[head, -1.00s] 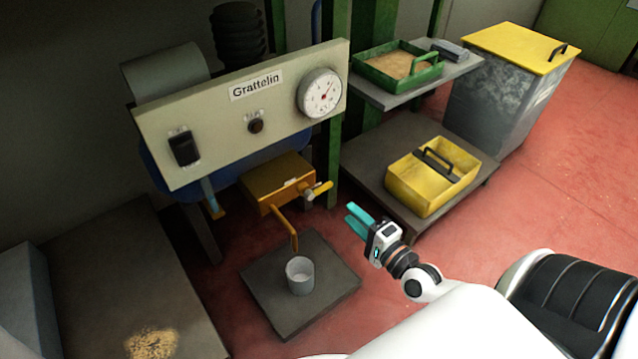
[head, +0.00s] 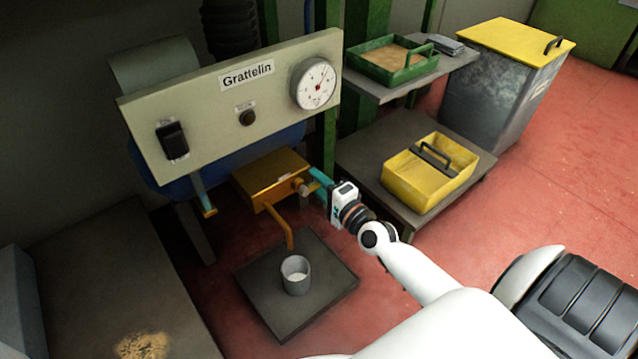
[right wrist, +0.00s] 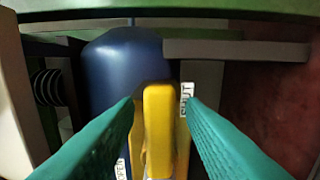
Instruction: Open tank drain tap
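The orange tank box (head: 270,175) sits below the grey panel, with a bent spout (head: 288,232) coming down from it. The tap's yellow lever is hidden behind my gripper in the head view, but shows in the right wrist view (right wrist: 158,125). My right gripper (head: 316,182) is at the tap on the box's right side. In the right wrist view its two teal fingers (right wrist: 161,108) stand apart on either side of the lever, with a gap at each side. My left gripper is not in view.
A grey cup (head: 296,283) stands on a dark plate (head: 262,300) under the spout. The Grattelin panel (head: 215,115) hangs above the box. A yellow tray (head: 405,190) sits on a low shelf at right, a green tray (head: 375,70) above it. A blue tank (right wrist: 118,60) lies behind.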

